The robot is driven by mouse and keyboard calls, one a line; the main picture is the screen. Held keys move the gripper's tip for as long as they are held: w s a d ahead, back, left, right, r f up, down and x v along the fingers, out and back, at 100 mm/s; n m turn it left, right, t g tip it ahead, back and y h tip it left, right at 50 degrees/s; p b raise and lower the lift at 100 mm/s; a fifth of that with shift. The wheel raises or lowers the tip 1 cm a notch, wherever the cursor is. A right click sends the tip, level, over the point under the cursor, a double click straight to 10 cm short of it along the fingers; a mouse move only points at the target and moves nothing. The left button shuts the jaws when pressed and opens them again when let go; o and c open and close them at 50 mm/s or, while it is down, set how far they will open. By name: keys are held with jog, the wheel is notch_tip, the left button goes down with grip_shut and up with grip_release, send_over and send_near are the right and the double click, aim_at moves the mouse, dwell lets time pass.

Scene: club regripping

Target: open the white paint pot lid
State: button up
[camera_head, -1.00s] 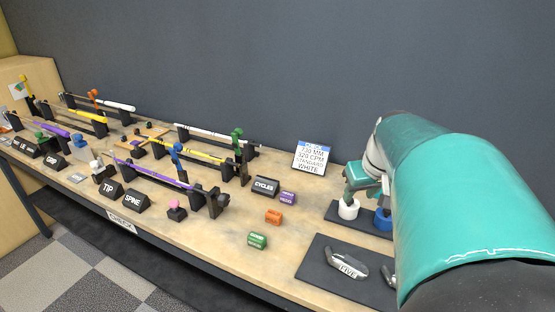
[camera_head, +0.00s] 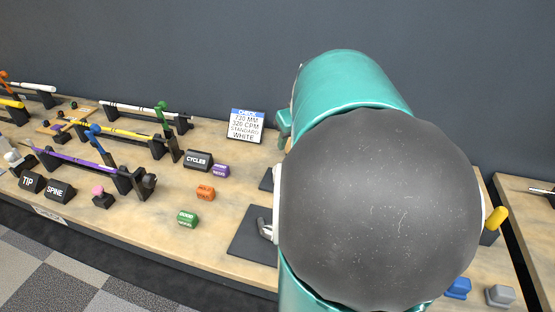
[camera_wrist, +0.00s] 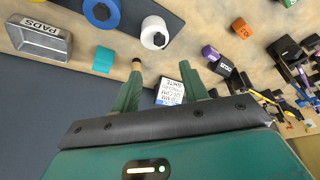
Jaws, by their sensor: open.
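In the wrist view the white paint pot (camera_wrist: 154,32) stands on a dark mat, just beyond my fingertips.
A teal block (camera_wrist: 103,60) and a grey PADS tray (camera_wrist: 40,42) lie near the pots. The order card (camera_head: 245,125) reads WHITE and stands at the back. Orange (camera_head: 205,192), green (camera_head: 187,218) and purple (camera_head: 221,171) blocks sit left of my arm.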

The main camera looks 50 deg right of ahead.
jog(key=x, duration=1.2)
jog(key=shift+f, duration=0.45)
jog(key=shift+c, duration=0.4)
grip_shut()
